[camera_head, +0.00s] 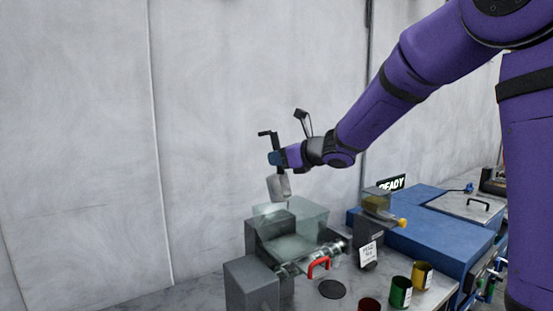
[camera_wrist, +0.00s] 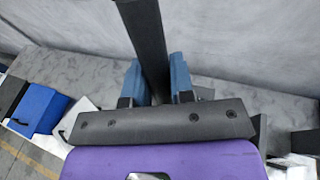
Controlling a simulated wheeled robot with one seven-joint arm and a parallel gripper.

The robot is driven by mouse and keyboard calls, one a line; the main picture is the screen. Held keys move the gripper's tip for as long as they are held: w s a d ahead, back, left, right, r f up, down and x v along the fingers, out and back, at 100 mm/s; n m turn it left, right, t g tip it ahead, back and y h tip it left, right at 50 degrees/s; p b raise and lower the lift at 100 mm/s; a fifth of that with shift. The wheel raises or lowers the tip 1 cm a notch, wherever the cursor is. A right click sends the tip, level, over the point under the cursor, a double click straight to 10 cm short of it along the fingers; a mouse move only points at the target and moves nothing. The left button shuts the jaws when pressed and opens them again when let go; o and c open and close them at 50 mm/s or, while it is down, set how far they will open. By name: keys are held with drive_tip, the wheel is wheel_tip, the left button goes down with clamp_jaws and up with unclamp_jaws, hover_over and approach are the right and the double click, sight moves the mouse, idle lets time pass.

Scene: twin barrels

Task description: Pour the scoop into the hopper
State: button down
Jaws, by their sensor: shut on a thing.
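My gripper (camera_head: 275,158) is shut on the dark upright handle of the scoop (camera_head: 279,187). The scoop's grey metal cup hangs below the fingers, slightly tilted, and its contents cannot be seen. In the wrist view, my gripper's blue fingers (camera_wrist: 158,82) close on the dark handle (camera_wrist: 148,35), and the cup is hidden. A clear box-like part (camera_head: 305,218), possibly the hopper, stands on grey blocks just below and right of the cup, with a gap between. A smaller clear-topped container with yellowish content (camera_head: 377,200) stands farther right. I cannot tell for certain which is the hopper.
A red handle (camera_head: 318,264) is in front of the clear part. A green jar (camera_head: 401,291), a yellow jar (camera_head: 422,274) and a dark red jar (camera_head: 369,304) stand at the front. A blue machine (camera_head: 425,235) and a READY sign (camera_head: 391,184) are right. The wall is behind.

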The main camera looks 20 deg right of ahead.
drive_tip(key=s+d+m+t+y, duration=0.1)
drive_tip(key=s+d+t+y, duration=0.2)
drive_tip(key=s+d+t, duration=0.1)
drive_tip(key=shift+s+d+t+y, duration=0.3)
drive_tip(key=shift+d+t, duration=0.2)
drive_tip(key=shift+t, duration=0.2)
idle(1.7)
drive_tip(key=shift+w, duration=0.1)
idle(1.1)
drive_tip(key=shift+r+n+g+h, duration=0.25)
drive_tip(key=shift+r+g+h, duration=0.15)
drive_tip(key=shift+g+h, duration=0.5)
drive_tip(key=shift+r+n+g+h, duration=0.3)
drive_tip(key=shift+g+h, duration=0.35)
drive_tip(key=shift+g, duration=0.5)
drive_tip(key=shift+r+n+g+h, duration=0.15)
drive_tip(key=shift+r+g+h, duration=0.3)
drive_tip(key=shift+g+h, duration=0.45)
drive_tip(key=shift+g, duration=0.25)
